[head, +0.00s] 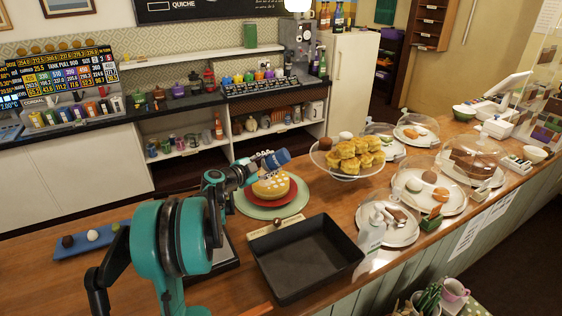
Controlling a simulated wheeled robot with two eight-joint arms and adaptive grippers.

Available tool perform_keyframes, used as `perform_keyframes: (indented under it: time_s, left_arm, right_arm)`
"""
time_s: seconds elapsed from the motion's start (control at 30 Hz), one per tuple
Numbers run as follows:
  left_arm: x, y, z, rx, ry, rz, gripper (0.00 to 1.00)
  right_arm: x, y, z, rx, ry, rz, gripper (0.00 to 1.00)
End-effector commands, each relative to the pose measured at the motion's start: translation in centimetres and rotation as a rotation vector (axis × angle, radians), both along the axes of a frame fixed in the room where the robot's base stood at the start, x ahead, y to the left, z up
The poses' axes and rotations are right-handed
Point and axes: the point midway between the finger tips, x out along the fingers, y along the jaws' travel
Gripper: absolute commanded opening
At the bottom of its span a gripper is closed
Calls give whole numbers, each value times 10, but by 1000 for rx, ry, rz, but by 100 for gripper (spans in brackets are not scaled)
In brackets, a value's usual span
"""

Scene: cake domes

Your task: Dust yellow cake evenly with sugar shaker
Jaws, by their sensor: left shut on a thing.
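The yellow cake (272,186) sits on a red plate (288,200) on a round green board (246,208) on the wooden counter. White patches show on its top. My left gripper (262,164) is over the back left of the cake, shut on a blue shaker (279,157). The shaker is tilted and lies close above the cake, hiding part of its far edge. Whether sugar is falling cannot be seen. My right gripper is not in view.
A black tray (306,268) stands in front of the cake. A glass stand (345,174) with pastries is to its right, with several domed plates beyond. A blue tray (76,250) with small round sweets lies at the left.

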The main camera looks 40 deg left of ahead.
Motion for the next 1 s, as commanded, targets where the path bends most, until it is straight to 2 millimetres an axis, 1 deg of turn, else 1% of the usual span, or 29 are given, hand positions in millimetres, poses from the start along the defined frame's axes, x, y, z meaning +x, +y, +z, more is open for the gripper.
perform_keyframes:
  time_s: [0.1,0.2,0.37,0.47,0.7,0.77,0.87,1.0]
  left_arm:
    - [-14,10,0,0,-1,2,12]
    - [-22,14,0,0,-1,2,12]
    - [-26,17,0,0,-1,0,12]
    - [-23,21,0,0,-1,0,12]
    - [-8,44,0,0,-1,1,12]
    - [-6,47,1,0,-1,1,12]
    - [-2,45,0,0,-1,-2,12]
    - [14,35,0,0,0,-3,12]
  right_arm:
    - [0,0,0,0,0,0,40]
    - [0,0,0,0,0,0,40]
    - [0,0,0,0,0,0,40]
    - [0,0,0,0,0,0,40]
    - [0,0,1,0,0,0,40]
    - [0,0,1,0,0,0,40]
    - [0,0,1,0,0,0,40]
    - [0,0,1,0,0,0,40]
